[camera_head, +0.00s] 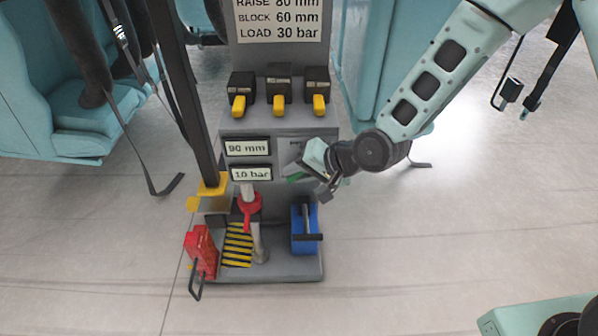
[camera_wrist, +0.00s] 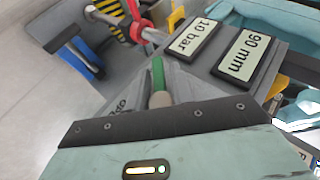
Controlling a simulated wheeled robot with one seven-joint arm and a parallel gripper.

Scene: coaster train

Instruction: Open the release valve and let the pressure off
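A green lever (camera_head: 294,178) sticks out from the grey stand's front panel, left of my gripper. In the wrist view the green lever (camera_wrist: 158,76) ends at a pale round knob just beyond my gripper's dark front edge. My gripper (camera_head: 326,187) is right at the panel, close to the lever; whether it touches it I cannot tell. Two readouts left of the lever show 90 mm (camera_head: 247,148) and 10 bar (camera_head: 251,173).
Three black boxes with yellow levers (camera_head: 279,103) sit above the panel. Below are a red handle (camera_head: 248,210), a red jack-like box (camera_head: 203,252), a blue block (camera_head: 304,232) with a T-handle and a striped plate (camera_head: 237,246). Teal seats (camera_head: 60,110) flank the stand.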

